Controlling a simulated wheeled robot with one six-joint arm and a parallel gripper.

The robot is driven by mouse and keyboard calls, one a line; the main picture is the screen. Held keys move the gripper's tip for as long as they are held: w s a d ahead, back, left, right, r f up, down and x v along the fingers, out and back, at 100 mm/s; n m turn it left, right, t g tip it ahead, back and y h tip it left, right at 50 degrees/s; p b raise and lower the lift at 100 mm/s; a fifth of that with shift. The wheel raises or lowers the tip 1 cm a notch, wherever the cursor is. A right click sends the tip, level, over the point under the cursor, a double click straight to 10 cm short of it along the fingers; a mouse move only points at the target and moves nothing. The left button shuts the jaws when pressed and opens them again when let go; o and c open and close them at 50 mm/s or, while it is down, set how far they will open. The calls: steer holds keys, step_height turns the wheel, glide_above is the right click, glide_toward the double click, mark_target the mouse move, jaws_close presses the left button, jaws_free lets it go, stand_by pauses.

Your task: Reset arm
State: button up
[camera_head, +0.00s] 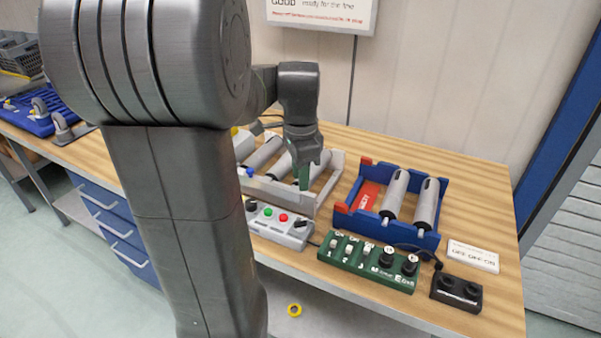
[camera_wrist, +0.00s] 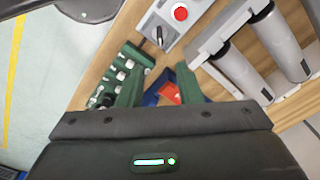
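My gripper (camera_head: 303,178) points down above the workbench, in front of the grey tray (camera_head: 328,183) that holds grey rollers. In the wrist view its two green fingers (camera_wrist: 159,86) stand apart with nothing between them. The fingers are close to the grey control box (camera_head: 285,225) with its buttons in the head view, but I cannot tell the exact height. My arm hides part of the bench and of the grey tray.
A blue tray (camera_head: 345,217) with two grey rollers stands to the right. A green switch box (camera_head: 367,262) and a black box (camera_head: 456,291) lie at the front edge. A sign (camera_head: 322,13) hangs on the wall. A yellow ring (camera_head: 294,310) lies below the bench top.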

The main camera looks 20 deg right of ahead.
mark_target(300, 221)
stand_by(0.5)
step_height(300, 221, down, 14)
steer(key=shift+r, duration=0.1)
stand_by(0.5)
